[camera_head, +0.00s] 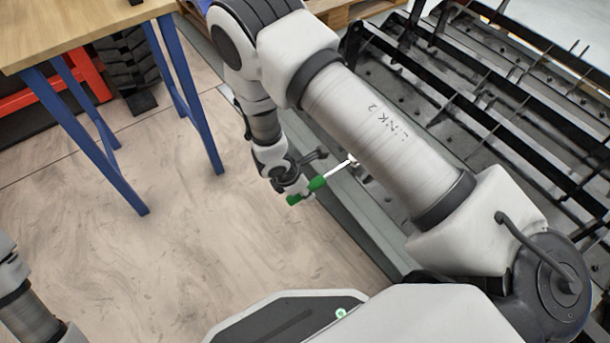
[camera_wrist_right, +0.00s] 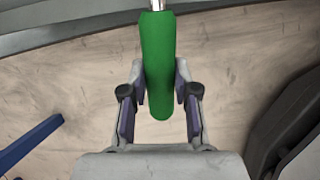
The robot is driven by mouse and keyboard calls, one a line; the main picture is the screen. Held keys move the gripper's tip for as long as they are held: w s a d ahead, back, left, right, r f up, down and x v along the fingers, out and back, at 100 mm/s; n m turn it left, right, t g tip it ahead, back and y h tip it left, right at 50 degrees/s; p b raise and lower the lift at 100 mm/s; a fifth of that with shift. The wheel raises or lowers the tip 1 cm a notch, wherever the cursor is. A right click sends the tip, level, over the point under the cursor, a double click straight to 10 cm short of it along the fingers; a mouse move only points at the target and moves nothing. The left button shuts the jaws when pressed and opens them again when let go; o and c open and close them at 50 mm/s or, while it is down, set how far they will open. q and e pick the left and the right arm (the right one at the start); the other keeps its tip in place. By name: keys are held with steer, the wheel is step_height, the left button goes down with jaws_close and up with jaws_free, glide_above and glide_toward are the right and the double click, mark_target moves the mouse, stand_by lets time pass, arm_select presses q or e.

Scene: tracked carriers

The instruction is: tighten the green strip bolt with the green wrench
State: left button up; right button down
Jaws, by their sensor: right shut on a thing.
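The green wrench (camera_head: 317,184) has a green handle and a bright metal shaft. My right gripper (camera_head: 303,188) is shut on the handle, and the shaft points up and right towards the dark metal frame. The wrench's far end lies close to my right arm link in the head view, partly hidden by it. In the right wrist view the green handle (camera_wrist_right: 158,65) stands upright between the two fingers (camera_wrist_right: 160,95). I cannot make out the green strip bolt in either view. My left gripper is out of view; only part of the left arm shows at the lower left.
A wooden table (camera_head: 85,25) with blue legs stands at the upper left, a red frame (camera_head: 45,92) and dark track behind it. The black slatted metal frame (camera_head: 480,95) fills the right side. The floor (camera_head: 170,240) between is clear.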

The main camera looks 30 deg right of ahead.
steer(key=shift+w+r+m+p, duration=0.15)
steer(key=shift+w+m+p, duration=0.2)
steer(key=shift+w, duration=0.4)
steer(key=shift+w+m, duration=0.1)
steer(key=shift+m, duration=0.15)
steer(key=shift+w+d+m+p, duration=0.2)
steer(key=shift+w+m+p, duration=0.3)
steer(key=shift+w, duration=0.15)
steer(key=shift+w+d+m, duration=0.2)
steer(key=shift+w+m, duration=0.4)
steer(key=shift+w, duration=0.15)
